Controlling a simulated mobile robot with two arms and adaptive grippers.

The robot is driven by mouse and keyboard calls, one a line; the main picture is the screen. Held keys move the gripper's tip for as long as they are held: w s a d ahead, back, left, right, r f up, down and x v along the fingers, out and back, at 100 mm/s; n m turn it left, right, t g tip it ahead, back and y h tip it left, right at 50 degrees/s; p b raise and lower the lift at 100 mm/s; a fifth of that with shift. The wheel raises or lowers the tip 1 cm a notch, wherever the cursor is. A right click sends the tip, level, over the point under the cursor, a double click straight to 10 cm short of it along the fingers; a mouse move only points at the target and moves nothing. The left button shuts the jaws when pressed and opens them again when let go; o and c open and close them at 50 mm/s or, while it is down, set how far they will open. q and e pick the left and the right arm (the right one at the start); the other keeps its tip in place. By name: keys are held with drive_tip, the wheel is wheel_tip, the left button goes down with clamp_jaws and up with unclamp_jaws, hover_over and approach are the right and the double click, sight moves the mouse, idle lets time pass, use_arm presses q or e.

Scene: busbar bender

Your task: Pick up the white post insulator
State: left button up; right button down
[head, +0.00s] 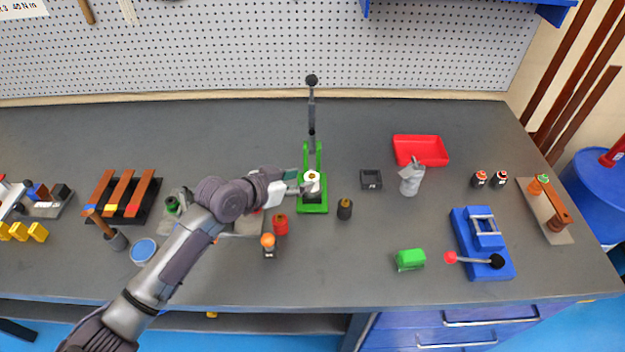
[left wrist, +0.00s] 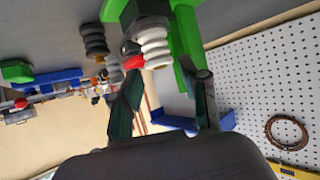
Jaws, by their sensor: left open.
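The white post insulator (head: 311,182) stands on the base of the green bender or press (head: 313,207) in the middle of the bench. In the left wrist view the white ribbed insulator (left wrist: 155,46) shows near the top, close to the green frame. My left gripper (head: 297,182) reaches in from the left, right beside the insulator. In the left wrist view its two dark fingers (left wrist: 168,80) are apart, with the insulator just beyond their tips. Whether a finger touches it I cannot tell. My right gripper is not in view.
A dark insulator (head: 345,209) stands right of the press, and red (head: 280,225) and orange (head: 268,243) ones stand left of its front. A black tray (head: 371,179), grey jug (head: 411,178), red bin (head: 420,150) and blue vise-like tool (head: 482,243) lie right. The bench front centre is clear.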

sight(309, 177)
use_arm(q)
drive_tip(key=shift+w+d+f+p, duration=0.15)
drive_tip(key=shift+w+d+p, duration=0.25)
drive_tip(key=shift+w+d, duration=0.1)
drive_tip(key=x, duration=0.3)
drive_tip(key=shift+d+p, duration=0.1)
drive_tip(key=shift+p, duration=0.2)
drive_tip(key=shift+w+d+f, duration=0.2)
drive_tip(key=shift+w+f, duration=0.05)
drive_tip(key=shift+s, duration=0.1)
clamp_jaws()
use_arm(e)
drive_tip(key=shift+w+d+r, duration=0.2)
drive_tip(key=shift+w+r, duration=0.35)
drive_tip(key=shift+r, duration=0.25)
